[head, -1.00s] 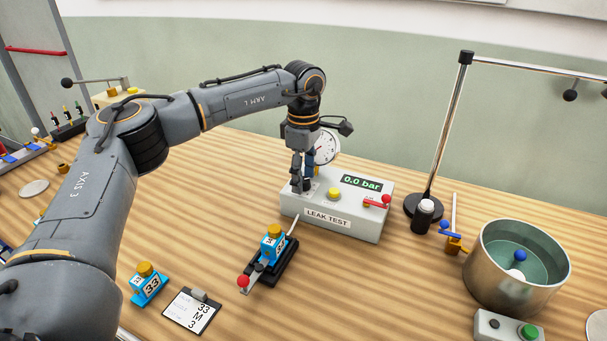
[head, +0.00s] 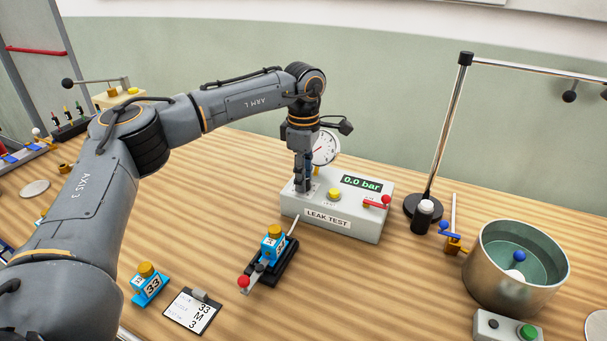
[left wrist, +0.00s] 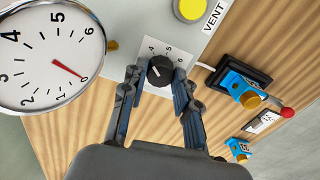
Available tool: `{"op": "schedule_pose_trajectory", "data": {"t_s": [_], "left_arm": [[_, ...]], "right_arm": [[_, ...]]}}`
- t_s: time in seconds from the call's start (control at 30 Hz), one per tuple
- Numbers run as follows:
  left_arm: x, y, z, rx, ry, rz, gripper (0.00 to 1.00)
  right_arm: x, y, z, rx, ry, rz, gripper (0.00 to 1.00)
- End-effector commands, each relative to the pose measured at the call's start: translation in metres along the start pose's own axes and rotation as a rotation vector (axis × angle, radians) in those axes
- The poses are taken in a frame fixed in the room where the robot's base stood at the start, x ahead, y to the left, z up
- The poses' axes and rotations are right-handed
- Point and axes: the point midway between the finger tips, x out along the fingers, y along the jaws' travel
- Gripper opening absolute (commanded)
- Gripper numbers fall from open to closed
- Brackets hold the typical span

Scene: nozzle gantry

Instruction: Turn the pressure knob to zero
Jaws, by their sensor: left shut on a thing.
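The leak test box (head: 352,227) stands mid-table, with a "0.0 bar" display (head: 361,183). My left gripper (head: 302,188) points down over the box's left end. In the left wrist view its fingers (left wrist: 160,82) are shut on the round black pressure knob (left wrist: 160,70), one on each side. Figures 4, 5 and 6 show on the knob's white scale plate (left wrist: 152,47); the gripper hides part of it. The knob is hidden behind the fingers in the head view. The dial gauge (left wrist: 45,45) has its red needle near 0. My right gripper is out of view.
A blue block (head: 273,246) sits in a black clamp in front. A metal water pot (head: 515,285) and a stand (head: 423,207) are at right.

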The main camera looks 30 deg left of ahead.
Motion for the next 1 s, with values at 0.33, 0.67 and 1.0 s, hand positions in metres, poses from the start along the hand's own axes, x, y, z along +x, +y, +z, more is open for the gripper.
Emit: {"op": "schedule_pose_trajectory", "data": {"t_s": [0.33, 0.67, 1.0], "left_arm": [[-0.001, 0.0, 0.0, -0.29, 0.0, -0.001, 0.0], [-0.001, 0.0, 0.0, -0.604, 0.0, -0.002, 0.0], [-0.001, 0.0, 0.0, -0.927, 0.0, -0.001, 0.0]], "right_arm": [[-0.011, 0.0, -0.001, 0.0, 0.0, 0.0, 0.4], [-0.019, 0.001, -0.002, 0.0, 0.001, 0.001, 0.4], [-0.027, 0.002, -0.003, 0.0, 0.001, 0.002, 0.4]]}}
